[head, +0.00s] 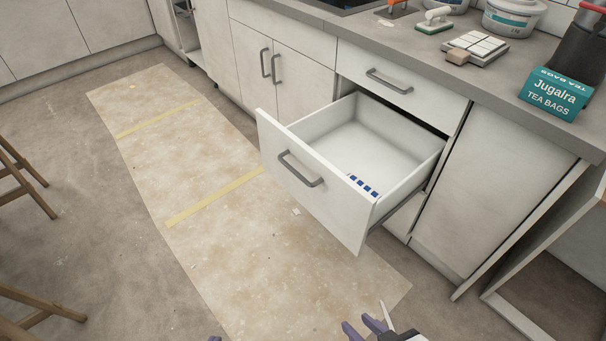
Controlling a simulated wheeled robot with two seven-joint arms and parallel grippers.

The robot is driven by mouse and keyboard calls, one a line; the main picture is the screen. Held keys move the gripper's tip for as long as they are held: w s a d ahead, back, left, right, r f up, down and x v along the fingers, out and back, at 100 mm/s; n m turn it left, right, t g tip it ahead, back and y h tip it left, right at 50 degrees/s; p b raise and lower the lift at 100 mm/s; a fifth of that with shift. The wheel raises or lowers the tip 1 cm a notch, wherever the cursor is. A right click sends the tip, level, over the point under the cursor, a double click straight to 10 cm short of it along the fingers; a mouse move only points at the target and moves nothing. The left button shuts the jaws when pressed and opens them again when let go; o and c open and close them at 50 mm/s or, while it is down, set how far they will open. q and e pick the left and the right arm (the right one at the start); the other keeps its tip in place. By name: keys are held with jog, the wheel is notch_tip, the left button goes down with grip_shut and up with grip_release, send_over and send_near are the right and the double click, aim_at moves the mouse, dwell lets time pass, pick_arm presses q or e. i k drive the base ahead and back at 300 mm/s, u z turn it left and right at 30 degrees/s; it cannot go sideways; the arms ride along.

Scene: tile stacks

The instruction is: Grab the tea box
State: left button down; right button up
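The tea box (555,93) is teal with white lettering reading "Jugalra TEA BAGS". It stands on the grey countertop (450,68) at the far right, close to the front edge. My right gripper (365,325) shows at the bottom edge, low over the floor and far from the box. Its purple fingers are apart with nothing between them. Only a purple tip of my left gripper (214,338) shows at the bottom edge.
An open drawer (400,143) juts out below the counter, with small blue items (363,186) inside. White tiles (477,45), a green-based tool (434,21) and a tub (513,17) are on the counter. A dark object (585,50) stands behind the box. Stool legs (28,180) are at left.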

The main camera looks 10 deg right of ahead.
aim_at(562, 96)
jog(key=z, duration=1.55)
